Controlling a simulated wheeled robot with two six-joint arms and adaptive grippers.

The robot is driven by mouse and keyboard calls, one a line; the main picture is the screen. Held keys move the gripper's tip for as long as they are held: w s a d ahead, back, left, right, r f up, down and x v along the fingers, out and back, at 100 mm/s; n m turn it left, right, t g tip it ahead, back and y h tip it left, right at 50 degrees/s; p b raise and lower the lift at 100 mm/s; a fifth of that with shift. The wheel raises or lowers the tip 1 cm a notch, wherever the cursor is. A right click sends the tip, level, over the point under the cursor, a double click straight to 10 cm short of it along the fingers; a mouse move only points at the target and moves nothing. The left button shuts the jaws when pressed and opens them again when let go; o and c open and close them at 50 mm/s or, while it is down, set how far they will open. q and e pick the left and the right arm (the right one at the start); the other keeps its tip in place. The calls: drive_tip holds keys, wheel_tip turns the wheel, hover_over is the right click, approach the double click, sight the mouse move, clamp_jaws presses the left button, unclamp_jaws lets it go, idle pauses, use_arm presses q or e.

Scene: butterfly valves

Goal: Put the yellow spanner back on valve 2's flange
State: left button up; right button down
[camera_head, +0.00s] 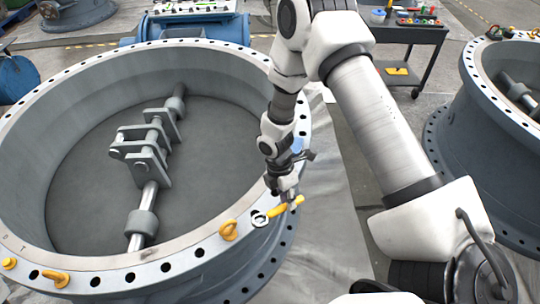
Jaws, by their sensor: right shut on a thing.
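The yellow spanner (277,211) is at the right front rim of the large grey valve at left, over its flange (180,253). A pale ring-shaped end shows at the spanner's left, over the flange top. My right gripper (287,196) points down and is shut on the spanner's yellow handle. Whether the spanner touches the flange or is just above it I cannot tell. No valve number is readable. The valve's disc and shaft brackets (150,150) lie inside the ring. My left gripper is not in view.
A second grey valve (500,130) is at right. A dark tool cart (410,35) stands behind. Bare floor sheeting (335,230) lies between the valves, partly behind my right arm.

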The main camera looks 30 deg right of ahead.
drive_tip(key=w+d+r+n+t+h+p, duration=0.1)
drive_tip(key=w+r+n+t, duration=0.1)
drive_tip(key=w, duration=0.4)
drive_tip(key=w+d+r+n+t, duration=0.1)
drive_tip(key=w+r+n, duration=0.1)
drive_tip(key=w, duration=0.4)
drive_tip(key=shift+t, duration=0.3)
wheel_tip(320, 180, down, 10)
drive_tip(key=b, duration=0.8)
drive_tip(key=shift+r+b, duration=0.25)
drive_tip(key=shift+b, duration=0.15)
drive_tip(key=shift+f, duration=0.75)
drive_tip(key=shift+r, duration=0.1)
drive_tip(key=c, duration=1)
unclamp_jaws()
drive_tip(key=shift+o, duration=0.2)
